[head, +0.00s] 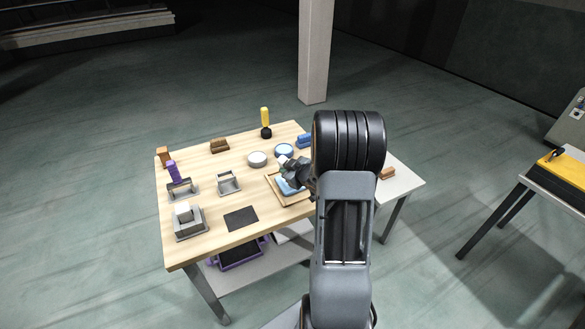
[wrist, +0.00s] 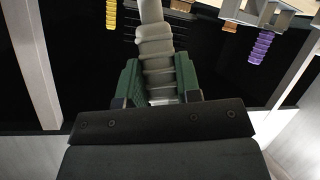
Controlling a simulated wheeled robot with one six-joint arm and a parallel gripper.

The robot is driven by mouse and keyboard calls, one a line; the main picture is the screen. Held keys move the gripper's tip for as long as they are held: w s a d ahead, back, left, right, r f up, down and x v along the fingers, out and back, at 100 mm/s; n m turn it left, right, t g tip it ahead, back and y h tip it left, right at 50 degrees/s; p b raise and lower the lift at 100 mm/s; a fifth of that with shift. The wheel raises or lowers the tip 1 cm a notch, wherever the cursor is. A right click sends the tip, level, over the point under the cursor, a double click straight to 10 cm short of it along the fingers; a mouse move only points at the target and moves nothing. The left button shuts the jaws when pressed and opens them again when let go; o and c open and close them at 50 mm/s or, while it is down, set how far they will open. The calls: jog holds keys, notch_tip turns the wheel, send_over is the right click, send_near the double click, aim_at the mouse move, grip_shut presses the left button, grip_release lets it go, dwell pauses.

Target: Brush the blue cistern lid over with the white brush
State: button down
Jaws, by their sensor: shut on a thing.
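My gripper (head: 292,169) is over the right part of the wooden table, partly hidden behind my arm. In the wrist view its green-padded fingers (wrist: 161,88) are shut on the pale ribbed handle of the white brush (wrist: 155,50). The brush's bristles are not clear in either view. The blue cistern lid (head: 289,187) lies in a shallow wooden tray (head: 295,201), just below my gripper in the head view. My arm hides part of the tray. I cannot tell whether the brush touches the lid.
A yellow-handled tool (head: 265,122) stands at the back. A metal frame (head: 229,182), a dark mat (head: 241,218) and a grey box (head: 190,225) are to the left.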

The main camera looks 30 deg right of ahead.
jog(key=shift+a, duration=0.35)
jog(key=shift+d, duration=0.15)
jog(key=shift+w+d+p, duration=0.15)
jog(key=shift+d+p, duration=0.1)
jog(key=shift+d, duration=0.55)
jog(key=shift+w+d+p, duration=0.15)
jog(key=shift+d+p, duration=0.1)
jog(key=shift+d, duration=0.5)
